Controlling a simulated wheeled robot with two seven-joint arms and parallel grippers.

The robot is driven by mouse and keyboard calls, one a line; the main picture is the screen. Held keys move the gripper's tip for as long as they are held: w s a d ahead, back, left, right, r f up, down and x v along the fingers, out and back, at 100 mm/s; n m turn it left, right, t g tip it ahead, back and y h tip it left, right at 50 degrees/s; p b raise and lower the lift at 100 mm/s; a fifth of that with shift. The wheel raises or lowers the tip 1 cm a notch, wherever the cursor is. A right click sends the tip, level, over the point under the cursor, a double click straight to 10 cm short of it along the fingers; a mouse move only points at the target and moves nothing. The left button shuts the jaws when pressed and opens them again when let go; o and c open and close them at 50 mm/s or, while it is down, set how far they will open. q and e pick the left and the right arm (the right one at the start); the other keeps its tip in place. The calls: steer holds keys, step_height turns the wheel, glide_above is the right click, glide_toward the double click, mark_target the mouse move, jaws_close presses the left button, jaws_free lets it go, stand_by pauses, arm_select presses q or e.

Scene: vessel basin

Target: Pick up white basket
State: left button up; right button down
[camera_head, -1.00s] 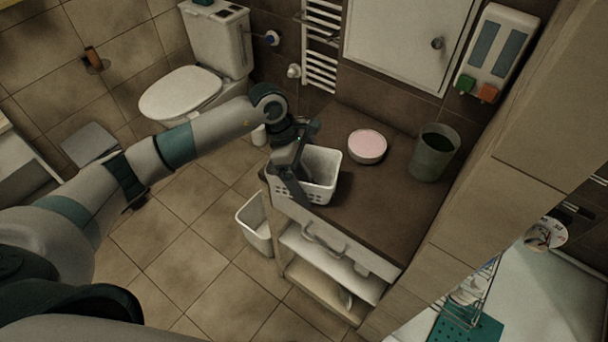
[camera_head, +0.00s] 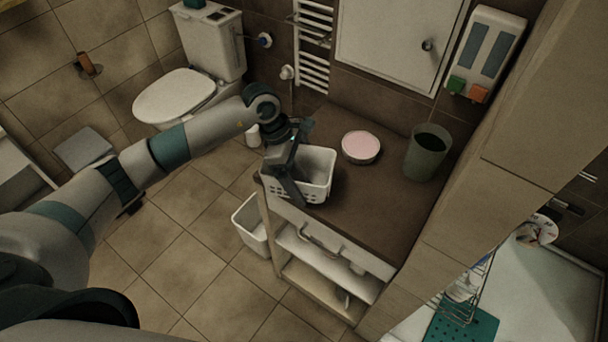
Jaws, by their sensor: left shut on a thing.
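The white basket (camera_head: 318,180) is a small rectangular basket with holes in its walls. It is at the left end of the brown-topped cabinet (camera_head: 385,215), near the front edge. My left gripper (camera_head: 290,180) reaches in from the left and is shut on the basket's left wall. One dark finger shows across the front left corner; the other is partly hidden. I cannot tell whether the basket's underside touches the top. My right gripper is not in view.
A round pink-topped container (camera_head: 361,147) and a grey-green cup (camera_head: 426,152) stand on the cabinet top, right of the basket. A white bin (camera_head: 250,224) stands on the floor left of the cabinet. A toilet (camera_head: 180,97) is at the back left.

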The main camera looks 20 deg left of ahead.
arm_select(q)
steer(key=r+b, duration=0.2)
steer(key=r, duration=0.1)
steer(key=shift+d+r, duration=0.2)
steer(key=shift+r, duration=0.05)
steer(key=s+d+r+b, duration=0.4)
steer(key=s+d+r, duration=0.2)
steer(key=d, duration=0.3)
steer(key=shift+s+r, duration=0.35)
steer(key=shift+r, duration=0.1)
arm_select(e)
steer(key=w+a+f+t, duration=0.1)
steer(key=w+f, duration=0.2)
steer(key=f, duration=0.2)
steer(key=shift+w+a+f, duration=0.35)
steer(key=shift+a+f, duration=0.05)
arm_select(q)
steer(key=shift+d, duration=0.1)
